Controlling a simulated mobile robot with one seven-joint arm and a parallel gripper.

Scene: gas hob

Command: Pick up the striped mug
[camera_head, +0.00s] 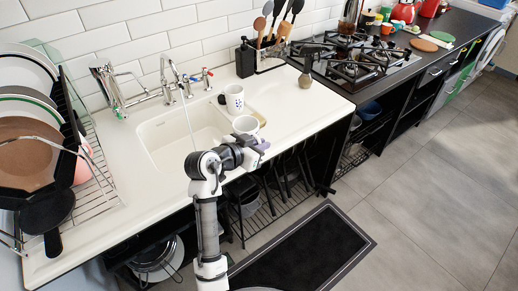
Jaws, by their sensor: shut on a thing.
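A white mug (246,125) is at the front edge of the sink counter, right by my gripper. Its top and far side show; its lower near part is hidden behind my gripper, and I cannot make out stripes at this size. My gripper (256,141) is on the near side of this mug and is shut on it. The fingertips are small and partly hidden. I cannot tell whether the mug is clear of the surface. A second white mug with dark marks (234,97) stands upright behind it, near the sink's right back corner.
The sink (180,135) with its tap (172,80) lies left of the mugs. A dark soap bottle (245,58) and a utensil holder (270,55) stand behind. A dish rack (95,180) fills the left. The gas hob (350,62) is at right. Counter right of the mugs is mostly clear.

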